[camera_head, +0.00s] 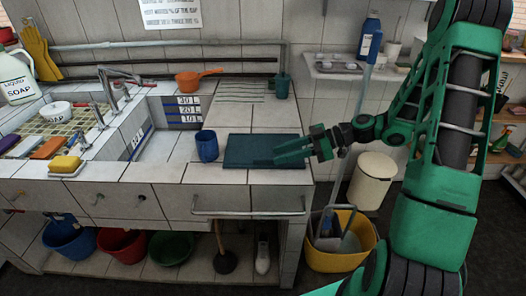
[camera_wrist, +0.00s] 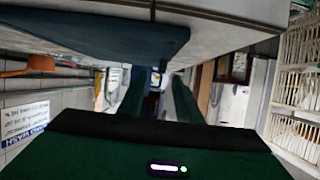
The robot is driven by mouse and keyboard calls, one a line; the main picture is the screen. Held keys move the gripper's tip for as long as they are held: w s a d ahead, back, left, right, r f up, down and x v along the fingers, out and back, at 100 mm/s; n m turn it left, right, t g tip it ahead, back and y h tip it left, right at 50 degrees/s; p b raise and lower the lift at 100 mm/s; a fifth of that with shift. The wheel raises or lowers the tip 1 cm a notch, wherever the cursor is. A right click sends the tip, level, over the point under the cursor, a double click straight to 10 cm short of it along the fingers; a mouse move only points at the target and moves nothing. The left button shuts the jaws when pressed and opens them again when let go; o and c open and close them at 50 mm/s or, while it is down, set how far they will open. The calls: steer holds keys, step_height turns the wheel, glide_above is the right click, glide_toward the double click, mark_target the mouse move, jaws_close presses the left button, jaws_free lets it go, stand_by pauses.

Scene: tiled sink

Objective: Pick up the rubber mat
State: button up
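The dark teal rubber mat (camera_head: 250,150) lies flat on the tiled counter, right of a blue mug, close to the counter's right end. In the wrist view, which is upside down, the mat (camera_wrist: 100,30) fills the upper left beside the fingers. My gripper (camera_head: 293,146) is at the mat's right edge, with its green fingers apart. In the wrist view my gripper (camera_wrist: 158,85) is open, and nothing shows between its fingers. The fingers hide part of the mat's right edge in the head view. I cannot tell whether they touch the mat.
The blue mug (camera_head: 207,146) stands just left of the mat. A dark green cup (camera_head: 282,87) and an orange pan (camera_head: 196,79) are behind. A metal rail (camera_head: 248,212) runs along the counter front. A yellow bucket (camera_head: 340,258) and cream bin (camera_head: 372,181) stand at the right.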

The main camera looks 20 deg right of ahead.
mark_target(265, 159)
steer(key=shift+x, duration=2.35)
steer(key=shift+s+r, duration=0.1)
steer(key=shift+r, duration=0.05)
jaws_close()
